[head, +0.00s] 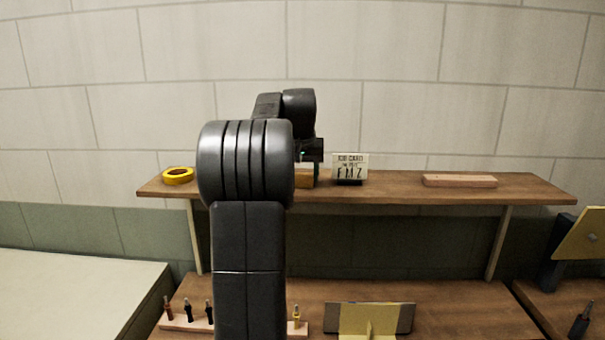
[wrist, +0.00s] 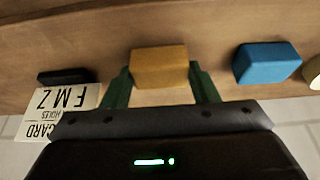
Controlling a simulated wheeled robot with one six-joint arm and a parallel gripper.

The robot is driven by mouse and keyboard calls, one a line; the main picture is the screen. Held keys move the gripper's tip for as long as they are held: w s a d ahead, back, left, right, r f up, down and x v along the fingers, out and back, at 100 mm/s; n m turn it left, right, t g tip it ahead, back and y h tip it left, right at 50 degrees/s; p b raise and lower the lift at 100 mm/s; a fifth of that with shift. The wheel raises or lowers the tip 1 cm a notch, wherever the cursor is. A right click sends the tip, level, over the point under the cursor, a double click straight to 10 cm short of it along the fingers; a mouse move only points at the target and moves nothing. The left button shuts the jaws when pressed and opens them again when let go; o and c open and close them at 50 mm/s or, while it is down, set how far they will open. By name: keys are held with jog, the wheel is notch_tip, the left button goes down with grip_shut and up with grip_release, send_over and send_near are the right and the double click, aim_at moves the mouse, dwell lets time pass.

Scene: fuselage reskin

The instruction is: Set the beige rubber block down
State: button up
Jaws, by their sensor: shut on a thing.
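The beige rubber block (wrist: 159,66) sits between the two green fingers of my gripper (wrist: 161,84) in the wrist view. The fingers are shut on its sides. In the head view the block (head: 304,179) shows at the wooden shelf (head: 400,191), just right of my arm, which hides part of it and most of my gripper. The block appears at the shelf's surface; I cannot tell whether it touches it.
A job card (head: 349,165) stands right of the block in the head view. A blue block (wrist: 267,63) lies on the other side, beside a pale round thing (wrist: 313,70). A yellow ring (head: 178,175) and a wooden bar (head: 460,181) lie farther along the shelf.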

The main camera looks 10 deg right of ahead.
aim_at(303, 174)
jog(key=o, duration=0.9)
jog(key=shift+f, duration=0.1)
jog(key=b+v, duration=0.1)
jog(key=v, duration=1.1)
jog(key=shift+w+f, duration=0.1)
jog(key=p+x, duration=0.1)
jog(key=x, duration=1)
jog(key=shift+f, duration=0.25)
notch_tip(303, 174, up, 3)
jog(key=shift+w+f, duration=0.1)
jog(key=shift+r, duration=0.6)
